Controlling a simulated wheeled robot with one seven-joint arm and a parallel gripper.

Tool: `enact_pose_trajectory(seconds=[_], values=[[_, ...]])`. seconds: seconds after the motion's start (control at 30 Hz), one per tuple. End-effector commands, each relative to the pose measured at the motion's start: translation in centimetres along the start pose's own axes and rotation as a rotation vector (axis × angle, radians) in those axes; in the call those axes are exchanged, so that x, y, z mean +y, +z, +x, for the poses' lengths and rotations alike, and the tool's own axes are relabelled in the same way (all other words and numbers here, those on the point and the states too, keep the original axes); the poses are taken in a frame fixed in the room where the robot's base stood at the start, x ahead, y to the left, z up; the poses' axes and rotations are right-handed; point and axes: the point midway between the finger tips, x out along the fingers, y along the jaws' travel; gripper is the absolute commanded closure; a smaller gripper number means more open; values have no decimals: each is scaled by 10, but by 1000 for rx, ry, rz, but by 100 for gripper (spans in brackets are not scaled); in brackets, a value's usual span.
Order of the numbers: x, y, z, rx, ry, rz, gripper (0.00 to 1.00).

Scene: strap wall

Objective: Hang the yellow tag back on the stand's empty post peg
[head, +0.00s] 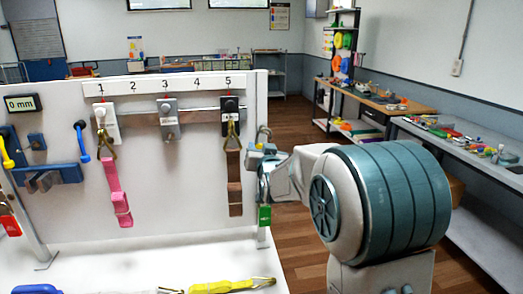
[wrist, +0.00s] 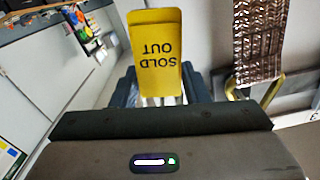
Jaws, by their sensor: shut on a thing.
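My gripper (wrist: 158,90) is shut on the yellow tag (wrist: 157,55), which reads "SOLD OUT" upside down in the wrist view. A green tag (head: 264,215) hangs low at the same post. I cannot tell whether the yellow tag touches the post.
The white panel (head: 170,205) carries numbered hooks, with a pink strap (head: 116,192) and a brown strap (head: 235,185) hanging. The brown strap is close to my gripper. A yellow strap (head: 230,285) lies on the white table below. A grey bench (head: 470,150) stands at right.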

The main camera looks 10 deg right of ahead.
Motion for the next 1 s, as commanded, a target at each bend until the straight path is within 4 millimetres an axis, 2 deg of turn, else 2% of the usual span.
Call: enact_pose_trajectory(seconds=[0.2, 0.23, 0.3, 0.33, 0.73, 1.0], values=[[0, 0, 0, 0, 0, 0, 81], [0, 0, 0, 0, 0, 0, 56], [0, 0, 0, 0, 0, 0, 37], [0, 0, 0, 0, 0, 0, 33], [0, 0, -7, 1, 0, 0, 33], [0, 1, -46, 3, -1, 0, 33]])
